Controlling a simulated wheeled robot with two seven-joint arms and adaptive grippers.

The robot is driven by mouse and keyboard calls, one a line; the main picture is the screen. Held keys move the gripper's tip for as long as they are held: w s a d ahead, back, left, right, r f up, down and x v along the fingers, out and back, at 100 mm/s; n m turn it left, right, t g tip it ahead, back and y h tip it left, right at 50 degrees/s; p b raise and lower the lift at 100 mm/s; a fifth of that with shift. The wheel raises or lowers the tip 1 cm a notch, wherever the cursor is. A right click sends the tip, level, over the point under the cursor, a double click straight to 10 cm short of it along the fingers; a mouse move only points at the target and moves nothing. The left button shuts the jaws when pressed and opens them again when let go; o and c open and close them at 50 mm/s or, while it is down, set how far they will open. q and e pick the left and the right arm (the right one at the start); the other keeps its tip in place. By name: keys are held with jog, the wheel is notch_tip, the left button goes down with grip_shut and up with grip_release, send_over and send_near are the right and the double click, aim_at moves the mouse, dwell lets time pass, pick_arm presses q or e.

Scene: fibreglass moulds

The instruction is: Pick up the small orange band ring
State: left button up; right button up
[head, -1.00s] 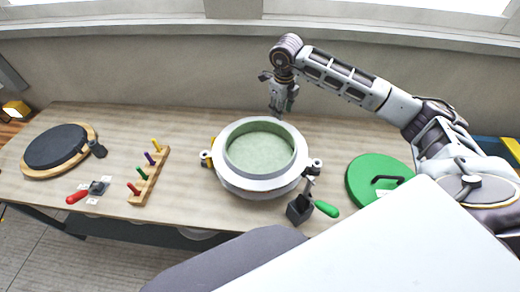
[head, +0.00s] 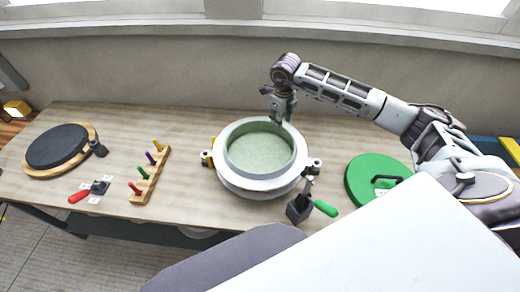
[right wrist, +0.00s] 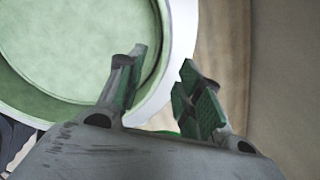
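I cannot make out a small orange band ring in either view. My right gripper (head: 278,117) is over the far right rim of the round white mould (head: 235,185) with the pale green inside. In the right wrist view its two green-padded fingers (right wrist: 163,72) are apart, with nothing held between them. The mould's white rim (right wrist: 183,30) passes behind the fingers, and the left finger shows against the green inside. I cannot tell whether the fingers touch the rim. My left gripper is not in view.
Clamps stand at the mould's sides, one with a green handle (head: 326,208). A green disc (head: 365,185) lies at right. A wooden peg rack (head: 163,165), a red-handled tool (head: 79,196) and a black disc (head: 58,147) are at left. The back left tabletop is clear.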

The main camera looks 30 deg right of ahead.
jog(key=f, duration=0.1)
jog(key=f+p, duration=0.1)
jog(key=shift+s+d+f, duration=0.15)
jog(key=shift+d+f, duration=0.1)
jog(key=shift+f, duration=0.1)
jog(key=shift+w+d+f, duration=0.1)
jog(key=shift+w+f, duration=0.1)
jog(key=shift+f, duration=0.5)
grip_shut()
jog(key=shift+r, duration=0.1)
